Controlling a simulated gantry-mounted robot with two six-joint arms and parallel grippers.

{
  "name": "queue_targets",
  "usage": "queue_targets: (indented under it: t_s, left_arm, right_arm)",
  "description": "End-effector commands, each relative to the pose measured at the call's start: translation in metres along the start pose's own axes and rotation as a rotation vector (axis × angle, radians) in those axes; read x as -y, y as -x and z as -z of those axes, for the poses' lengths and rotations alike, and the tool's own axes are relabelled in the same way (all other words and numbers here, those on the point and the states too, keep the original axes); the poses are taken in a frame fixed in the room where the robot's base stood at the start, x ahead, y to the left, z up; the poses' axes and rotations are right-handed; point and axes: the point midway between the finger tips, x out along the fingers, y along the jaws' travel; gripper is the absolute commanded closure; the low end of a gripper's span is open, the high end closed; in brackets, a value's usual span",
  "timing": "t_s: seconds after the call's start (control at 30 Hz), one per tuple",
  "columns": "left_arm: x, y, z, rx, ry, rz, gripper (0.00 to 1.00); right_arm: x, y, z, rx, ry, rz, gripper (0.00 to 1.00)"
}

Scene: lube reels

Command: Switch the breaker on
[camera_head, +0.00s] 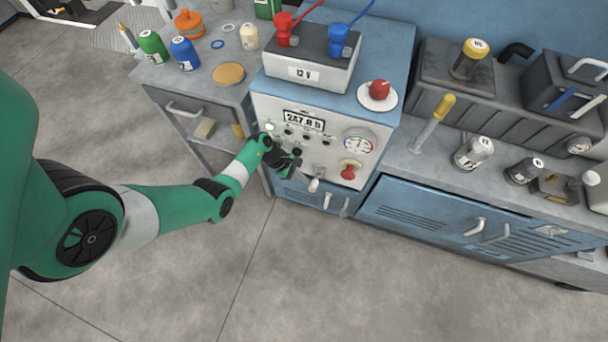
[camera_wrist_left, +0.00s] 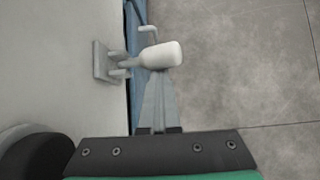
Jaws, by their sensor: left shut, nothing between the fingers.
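The breaker is a lever with a pale knob (camera_head: 314,184) low on the front of the grey-white control panel (camera_head: 275,108). In the left wrist view its rounded white handle (camera_wrist_left: 160,56) sticks out from a small square plate (camera_wrist_left: 102,62) on the panel. My left gripper (camera_head: 297,172) is at the panel, just left of the lever. Its shut, empty fingers (camera_wrist_left: 156,104) end right at the handle's edge in the wrist view; whether they touch it I cannot tell. My right gripper is not in view.
The panel also has a display (camera_head: 304,120), a round gauge (camera_head: 359,141) and a red knob (camera_head: 348,172). The floor in front is clear.

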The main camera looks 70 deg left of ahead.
Motion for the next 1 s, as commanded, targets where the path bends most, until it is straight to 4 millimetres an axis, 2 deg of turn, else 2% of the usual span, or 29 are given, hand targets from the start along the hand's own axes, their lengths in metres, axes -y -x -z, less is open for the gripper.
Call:
queue_targets:
  t_s: [0.43, 0.83, 1.0]
  left_arm:
    - [-0.001, 0.013, -0.011, 0.002, -0.001, -0.001, 1.00]
    - [-0.002, 0.015, -0.012, 0.005, -0.002, -0.002, 1.00]
    - [-0.003, 0.036, -0.014, 0.004, -0.001, -0.005, 1.00]
  right_arm:
    - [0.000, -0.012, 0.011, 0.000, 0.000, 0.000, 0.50]
    - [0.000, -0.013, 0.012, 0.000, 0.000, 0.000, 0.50]
    - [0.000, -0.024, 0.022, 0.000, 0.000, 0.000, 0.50]
